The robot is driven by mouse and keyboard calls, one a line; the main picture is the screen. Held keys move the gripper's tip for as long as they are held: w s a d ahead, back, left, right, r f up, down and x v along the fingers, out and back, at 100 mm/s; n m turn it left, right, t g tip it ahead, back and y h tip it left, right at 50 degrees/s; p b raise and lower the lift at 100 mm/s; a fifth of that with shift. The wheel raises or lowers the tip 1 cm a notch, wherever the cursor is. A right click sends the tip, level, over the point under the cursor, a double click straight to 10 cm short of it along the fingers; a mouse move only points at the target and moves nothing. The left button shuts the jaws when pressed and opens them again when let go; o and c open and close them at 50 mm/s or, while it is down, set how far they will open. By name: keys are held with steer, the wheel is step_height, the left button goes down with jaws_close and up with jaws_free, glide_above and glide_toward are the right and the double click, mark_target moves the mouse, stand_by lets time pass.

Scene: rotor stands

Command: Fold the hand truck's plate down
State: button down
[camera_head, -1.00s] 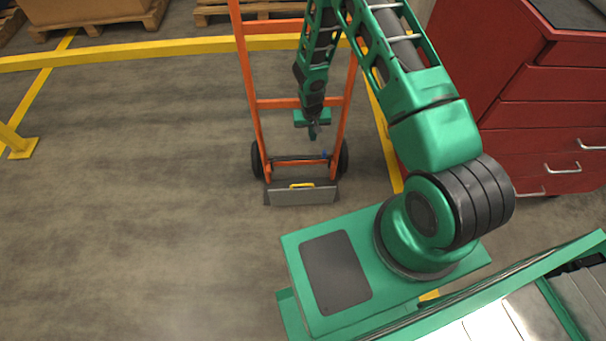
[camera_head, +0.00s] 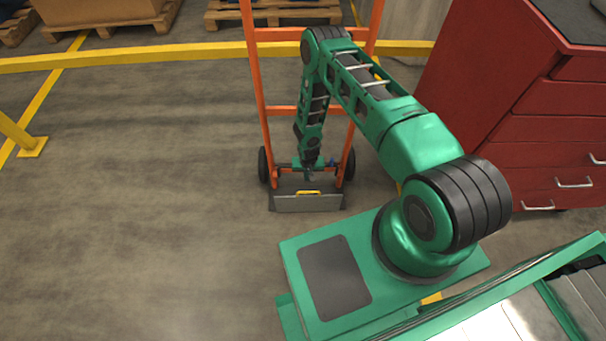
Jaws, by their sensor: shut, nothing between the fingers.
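The hand truck stands upright on the floor, with an orange frame (camera_head: 258,88) and black wheels at its foot. Its grey plate (camera_head: 307,203) is at the bottom front and looks folded up, its broad face toward me. A yellow handle (camera_head: 308,193) sits at the plate's top edge. My gripper (camera_head: 310,177) is shut and empty, pointing down just above and behind the handle, in front of the truck's lower bar. The fingertips are small here, and I cannot tell whether they touch anything.
A red drawer cabinet (camera_head: 530,120) stands to the right. A yellow post (camera_head: 20,140) is at the left edge. Pallets with boxes (camera_head: 110,12) are at the back. The floor left of and before the hand truck is clear.

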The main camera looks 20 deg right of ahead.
steer(key=shift+s+a+f, duration=0.3)
steer(key=shift+s+f, duration=0.45)
steer(key=shift+s, duration=0.05)
steer(key=shift+s+a+f, duration=0.25)
steer(key=shift+s+f, duration=0.45)
steer(key=shift+s, duration=0.1)
